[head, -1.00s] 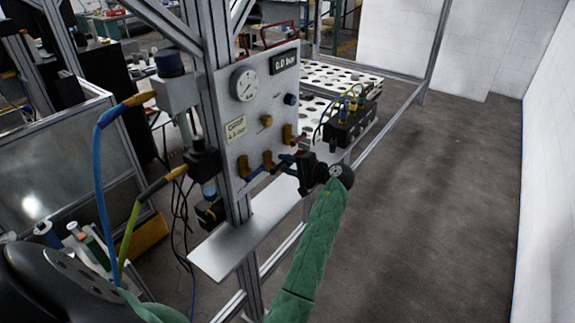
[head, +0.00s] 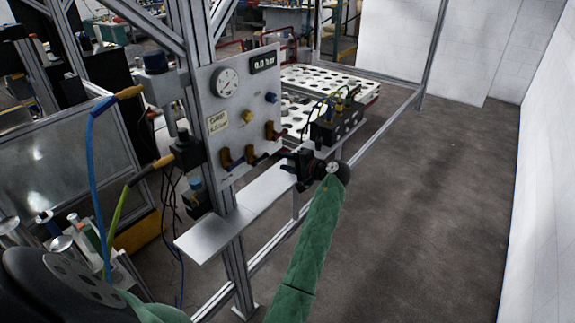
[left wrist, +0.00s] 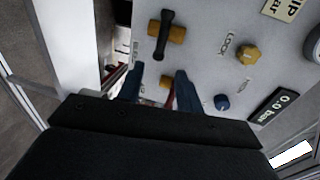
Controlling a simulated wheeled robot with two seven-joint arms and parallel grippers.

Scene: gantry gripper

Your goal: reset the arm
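The control panel (head: 238,105) is a grey plate with a round gauge, a display reading 0.0 bar, knobs and brass valves with levers along its lower part. My left gripper (head: 286,161), on the green-sleeved arm, is in front of the panel's lower right edge, apart from it. In the left wrist view its two blue fingers (left wrist: 158,90) are spread. Part of a brass valve (left wrist: 165,82) and a red strip show behind the gap; nothing appears gripped. A black-handled valve (left wrist: 165,36), a yellow knob (left wrist: 247,53) and a blue knob (left wrist: 221,102) lie beyond. My right gripper is not in view.
A metal shelf (head: 215,228) runs below the panel on an aluminium frame. A black block with yellow fittings and cables (head: 337,122) stands just behind the gripper. A perforated white table (head: 335,85) is farther back. Blue and green hoses hang at left. The floor at right is clear.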

